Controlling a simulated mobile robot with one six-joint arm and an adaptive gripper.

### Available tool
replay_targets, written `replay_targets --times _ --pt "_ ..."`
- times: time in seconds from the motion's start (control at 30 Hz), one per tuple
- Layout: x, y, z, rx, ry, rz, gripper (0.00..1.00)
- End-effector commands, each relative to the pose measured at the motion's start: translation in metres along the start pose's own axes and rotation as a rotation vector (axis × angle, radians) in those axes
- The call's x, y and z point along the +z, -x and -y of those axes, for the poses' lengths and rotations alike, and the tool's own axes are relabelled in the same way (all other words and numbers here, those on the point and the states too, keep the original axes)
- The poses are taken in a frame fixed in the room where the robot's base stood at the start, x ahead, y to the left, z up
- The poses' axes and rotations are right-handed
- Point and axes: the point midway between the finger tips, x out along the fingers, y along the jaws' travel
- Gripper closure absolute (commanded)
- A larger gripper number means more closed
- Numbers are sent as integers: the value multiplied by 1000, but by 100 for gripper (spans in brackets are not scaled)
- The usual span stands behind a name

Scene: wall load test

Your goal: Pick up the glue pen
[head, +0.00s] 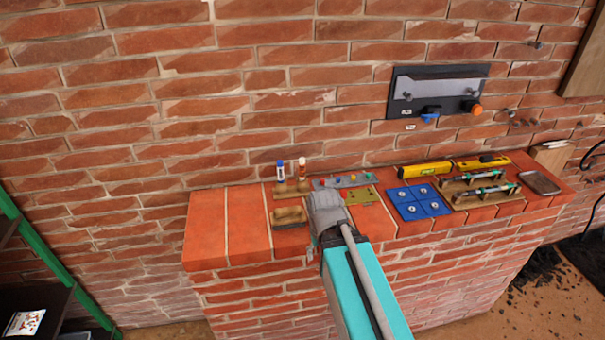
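Two small upright pens or tubes stand side by side in a tan holder (291,188) at the back of the brick ledge.
A tan block (289,216) lies just left of my gripper. A grey plate (343,181), a yellowish plate (357,195), a blue panel (417,202) and a yellow level (424,169) lie to the right. The ledge's left end (226,225) is clear. A dark panel (436,92) hangs above.

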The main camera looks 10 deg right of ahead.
Motion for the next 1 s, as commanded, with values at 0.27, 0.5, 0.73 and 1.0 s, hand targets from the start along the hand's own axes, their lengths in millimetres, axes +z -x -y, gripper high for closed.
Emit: replay_targets --times 0.27,0.5,0.73,1.0 --pt "-1 13 0 0 0 -3 31" --pt "-5 49 0 0 0 -13 31" --pt "-11 91 0 0 -4 -24 31" --pt "-21 139 0 0 -26 -38 31"
